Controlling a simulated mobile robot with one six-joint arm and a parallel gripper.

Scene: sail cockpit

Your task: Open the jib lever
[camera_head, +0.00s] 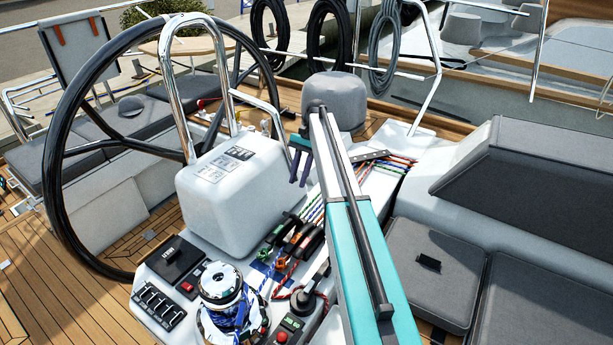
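A bank of black rope-clutch levers (309,241) sits on the white console, in front of several coloured ropes (322,205). Orange and green parts show among the levers. The labels are too small to read, so I cannot tell which one is the jib lever. My gripper (300,173) hangs from the far end of my arm, above and behind the levers, with its dark purple fingers pointing down. A narrow gap shows between the fingers, and nothing is seen in it. My arm hides part of the console and ropes to the right.
A large black steering wheel (56,183) and a white pedestal box (232,185) stand left of the levers. A chrome winch (220,287) with blue rope and a switch panel (158,306) are in front. A grey-covered winch (335,101) stands behind. Grey seat cushions (432,268) lie right.

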